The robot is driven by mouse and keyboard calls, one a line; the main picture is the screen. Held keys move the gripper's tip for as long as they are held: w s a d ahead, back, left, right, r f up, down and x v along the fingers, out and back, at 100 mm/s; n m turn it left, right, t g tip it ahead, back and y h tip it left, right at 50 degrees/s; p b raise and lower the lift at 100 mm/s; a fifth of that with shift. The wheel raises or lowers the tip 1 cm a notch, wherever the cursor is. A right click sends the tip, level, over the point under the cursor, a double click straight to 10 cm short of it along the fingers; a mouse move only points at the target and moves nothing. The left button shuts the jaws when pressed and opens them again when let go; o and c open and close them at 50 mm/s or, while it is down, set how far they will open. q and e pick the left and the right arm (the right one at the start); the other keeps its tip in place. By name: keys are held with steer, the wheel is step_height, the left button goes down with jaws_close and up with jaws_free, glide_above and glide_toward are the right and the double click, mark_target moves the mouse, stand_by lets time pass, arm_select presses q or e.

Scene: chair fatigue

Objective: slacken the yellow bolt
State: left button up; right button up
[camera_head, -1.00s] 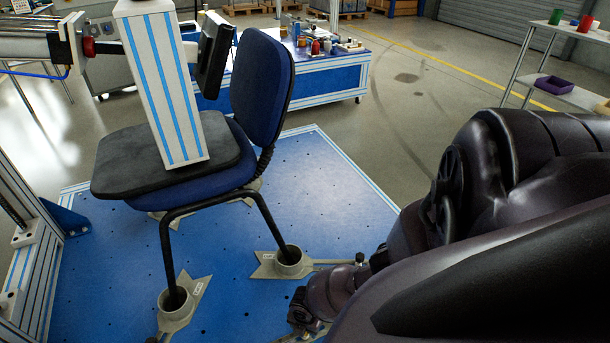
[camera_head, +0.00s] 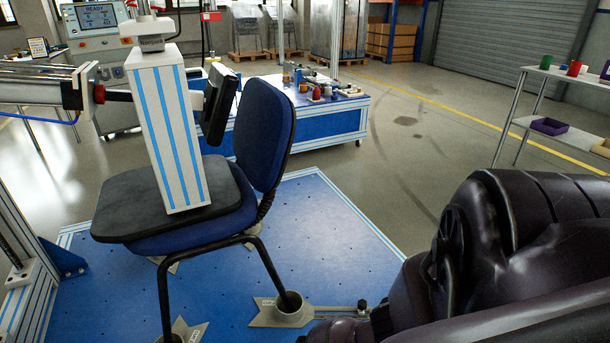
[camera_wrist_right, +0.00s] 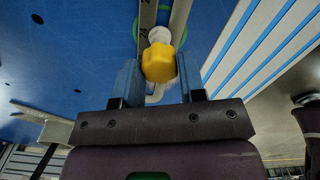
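The yellow bolt (camera_wrist_right: 159,63) has a faceted yellow head on a pale round collar, seen in the right wrist view. It sits between the blue fingertips of my right gripper (camera_wrist_right: 160,75), one on each side. The gaps are very narrow, and I cannot tell whether the fingers press on it. In the head view my dark right arm hides the bolt and the right gripper. The blue chair (camera_head: 262,135) stands on the blue base plate (camera_head: 335,240), a front leg in a grey foot holder (camera_head: 292,308). My left gripper is not in view.
A white and blue-striped press column (camera_head: 168,140) stands on the chair seat, beside a black backrest pad (camera_head: 219,105). A striped profile (camera_wrist_right: 240,50) runs close to the right of the gripper in the wrist view. A workbench and shelf (camera_head: 560,140) stand farther back.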

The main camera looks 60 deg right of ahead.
steer(key=shift+c, duration=0.7)
steer(key=shift+s+f+n+b, duration=0.15)
steer(key=shift+n+b, duration=0.5)
steer(key=shift+n, duration=1.25)
steer(key=n, duration=0.3)
steer(key=shift+w+n, duration=0.2)
steer(key=shift+n, duration=0.4)
steer(key=n, duration=0.4)
